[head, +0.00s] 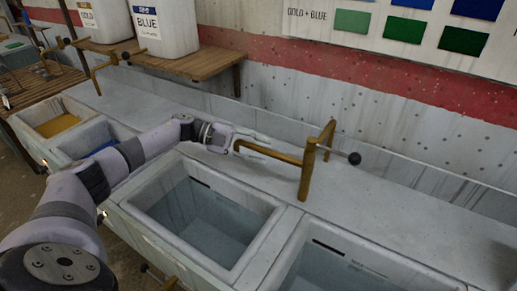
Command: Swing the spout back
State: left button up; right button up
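A brass tap (307,165) rises from the ledge behind the basins. Its spout (272,153) reaches left from the post, and its tip bends near my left gripper. Another brass piece stands behind the post, and a thin lever with a black knob (354,158) sticks out right. My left gripper (262,141) is at the spout's left part, its pale fingers pointing right. The fingers and spout overlap in the picture; I cannot tell whether they touch or how far the fingers are parted. My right gripper is out of view.
A basin of clear liquid (272,208) lies below the spout, with another (303,234) to its right. Basins with yellow (68,113) and blue contents lie left. A second brass tap (96,70) and white containers (165,25) on a wooden shelf stand behind.

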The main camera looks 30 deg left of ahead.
pick_arm(q)
jog(key=shift+s+a+r, duration=0.1)
jog(key=shift+s+a, duration=0.05)
jog(key=shift+a, duration=0.35)
jog(key=v, duration=1.1)
jog(key=shift+s, duration=0.1)
